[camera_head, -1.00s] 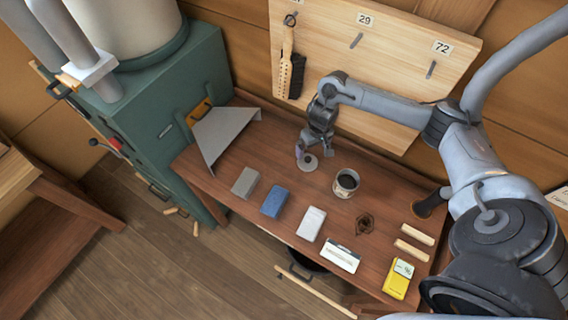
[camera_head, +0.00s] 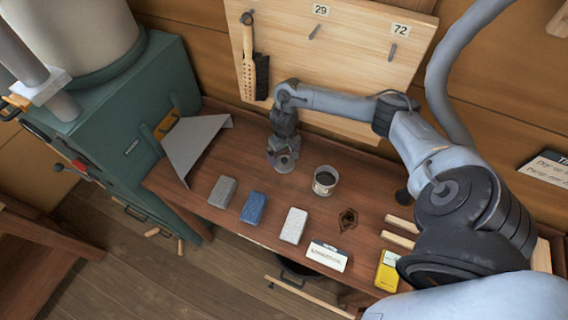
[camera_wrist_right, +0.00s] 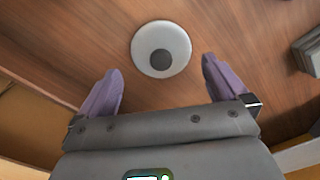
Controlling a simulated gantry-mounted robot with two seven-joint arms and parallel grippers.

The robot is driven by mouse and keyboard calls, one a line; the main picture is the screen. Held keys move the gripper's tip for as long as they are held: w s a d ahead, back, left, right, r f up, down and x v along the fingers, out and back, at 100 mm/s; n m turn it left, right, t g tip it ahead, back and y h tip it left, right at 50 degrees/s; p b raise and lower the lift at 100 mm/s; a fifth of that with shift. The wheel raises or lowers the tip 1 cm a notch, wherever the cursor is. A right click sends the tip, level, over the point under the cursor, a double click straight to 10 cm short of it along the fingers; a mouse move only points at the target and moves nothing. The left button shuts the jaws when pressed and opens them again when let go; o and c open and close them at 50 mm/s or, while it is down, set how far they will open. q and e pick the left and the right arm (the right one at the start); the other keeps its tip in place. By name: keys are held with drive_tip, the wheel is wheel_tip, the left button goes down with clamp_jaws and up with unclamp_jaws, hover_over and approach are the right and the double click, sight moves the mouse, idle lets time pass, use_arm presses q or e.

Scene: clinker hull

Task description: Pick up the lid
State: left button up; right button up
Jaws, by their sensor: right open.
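The lid (camera_head: 286,164) is a small pale round disc with a dark knob in its middle. It lies flat on the wooden bench, left of the open can (camera_head: 325,181). In the right wrist view the lid (camera_wrist_right: 146,62) lies beyond my fingertips, roughly centred between them. My right gripper (camera_head: 275,158) points down over the lid and partly covers it in the head view. Its two purple fingers (camera_wrist_right: 161,72) are spread wide, with nothing between them. My left gripper is not in view.
A grey block (camera_head: 222,192), a blue block (camera_head: 253,208) and a whitish block (camera_head: 293,226) stand along the front. A bent metal sheet (camera_head: 194,146) is to the left. A pegboard with a brush (camera_head: 248,50) rises behind. Bench around the lid is bare.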

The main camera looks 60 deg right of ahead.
sight(284, 159)
drive_tip(key=shift+a+f, duration=0.15)
drive_tip(key=shift+f, duration=1.7)
drive_tip(key=c, duration=0.8)
drive_tip(key=shift+r, duration=0.1)
drive_tip(key=shift+c, duration=0.2)
